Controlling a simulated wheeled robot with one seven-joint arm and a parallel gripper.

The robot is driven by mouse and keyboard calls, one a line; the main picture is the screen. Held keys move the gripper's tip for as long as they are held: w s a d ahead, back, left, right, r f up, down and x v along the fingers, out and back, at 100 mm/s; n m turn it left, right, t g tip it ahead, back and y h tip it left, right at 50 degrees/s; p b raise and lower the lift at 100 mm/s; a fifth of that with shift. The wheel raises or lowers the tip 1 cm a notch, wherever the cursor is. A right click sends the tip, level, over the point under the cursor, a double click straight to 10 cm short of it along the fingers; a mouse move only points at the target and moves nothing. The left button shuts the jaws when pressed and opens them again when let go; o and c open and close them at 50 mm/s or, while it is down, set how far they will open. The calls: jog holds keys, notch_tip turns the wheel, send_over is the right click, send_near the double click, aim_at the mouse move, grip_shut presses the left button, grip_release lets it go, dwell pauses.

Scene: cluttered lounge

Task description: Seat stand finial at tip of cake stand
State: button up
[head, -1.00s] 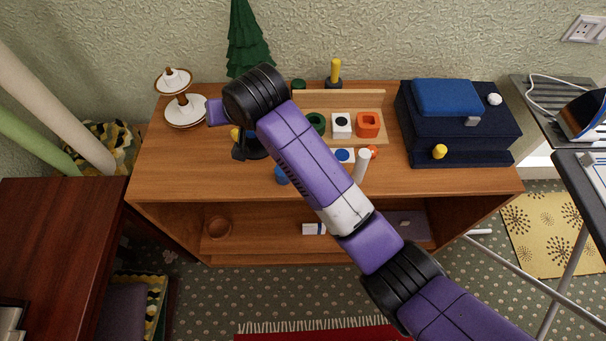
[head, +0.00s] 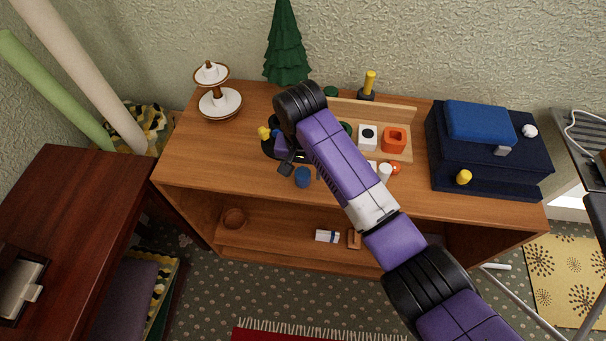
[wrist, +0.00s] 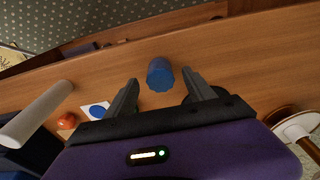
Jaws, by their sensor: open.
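The cake stand (head: 222,104) stands upright at the back left of the wooden cabinet top, with white, brown-rimmed tiers on a brown post. A small brown knob (head: 210,65) shows at its tip; it looks like the stand finial, but is too small to tell how it sits. Part of the stand shows at the right edge of the wrist view (wrist: 298,126). My gripper (head: 287,166) is open and empty, to the right of and in front of the stand, apart from it. In the wrist view, a blue cylinder (wrist: 160,75) shows between and beyond the open fingers.
A green tree (head: 286,45) stands behind my arm. A wooden rack with an orange block (head: 394,140), a white cylinder (head: 384,173) and a navy box (head: 480,175) are to the right. A dark holder with a yellow knob (head: 264,132) is beside my gripper.

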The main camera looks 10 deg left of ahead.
jog(key=shift+w+f, duration=0.15)
jog(key=shift+f, duration=0.95)
jog(key=c, duration=1.3)
grip_shut()
jog(key=shift+r, duration=0.1)
